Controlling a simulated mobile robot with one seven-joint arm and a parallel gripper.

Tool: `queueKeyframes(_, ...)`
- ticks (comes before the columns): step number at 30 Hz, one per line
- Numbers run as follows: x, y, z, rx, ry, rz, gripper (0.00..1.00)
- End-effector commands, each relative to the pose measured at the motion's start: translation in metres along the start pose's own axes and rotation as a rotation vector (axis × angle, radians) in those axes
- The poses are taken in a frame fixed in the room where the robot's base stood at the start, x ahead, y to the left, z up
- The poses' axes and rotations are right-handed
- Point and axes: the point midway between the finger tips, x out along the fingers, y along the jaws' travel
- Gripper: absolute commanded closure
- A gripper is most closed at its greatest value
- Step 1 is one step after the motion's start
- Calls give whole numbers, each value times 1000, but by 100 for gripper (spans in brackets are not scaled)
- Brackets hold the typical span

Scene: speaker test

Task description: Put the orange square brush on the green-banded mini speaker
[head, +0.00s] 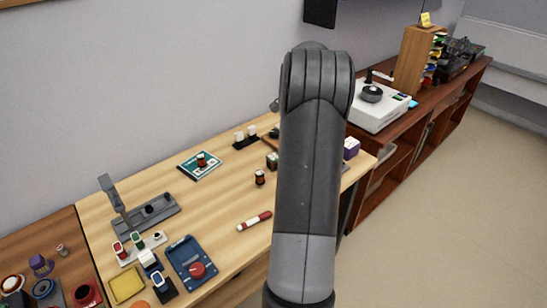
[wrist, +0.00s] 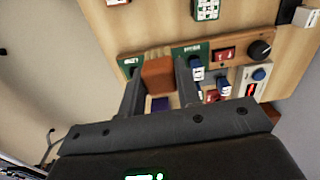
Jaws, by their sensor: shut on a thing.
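The orange square brush (wrist: 158,73) shows in the wrist view as an orange-brown block between the two fingers. My gripper (wrist: 160,82) is shut on it, with one finger at each side. In the head view my arm hides the gripper and the brush. I cannot make out the green-banded mini speaker for sure. A small dark box with a hint of green (head: 272,161) stands left of my arm in the head view. A green and white block (wrist: 207,9) lies at the top of the wrist view.
Below the brush is a wooden board with a red switch (wrist: 223,54) and a black knob (wrist: 260,49). A red-and-white marker (head: 254,221) and a blue tray (head: 191,262) lie on the table, with bare wood between.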

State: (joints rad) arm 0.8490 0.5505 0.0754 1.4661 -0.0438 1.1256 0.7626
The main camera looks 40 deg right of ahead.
Motion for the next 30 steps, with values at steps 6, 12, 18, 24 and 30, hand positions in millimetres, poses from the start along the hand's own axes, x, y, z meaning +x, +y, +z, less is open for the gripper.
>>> queueKeyframes(6,4,7,-16,40,-3,1,92)
queueKeyframes(12,29,-31,-1,38,-4,1,92)
queueKeyframes(18,55,-72,14,39,-2,1,92)
queueKeyframes(24,68,-93,21,42,-1,-1,92)
queueKeyframes(30,83,-95,22,42,-2,2,92)
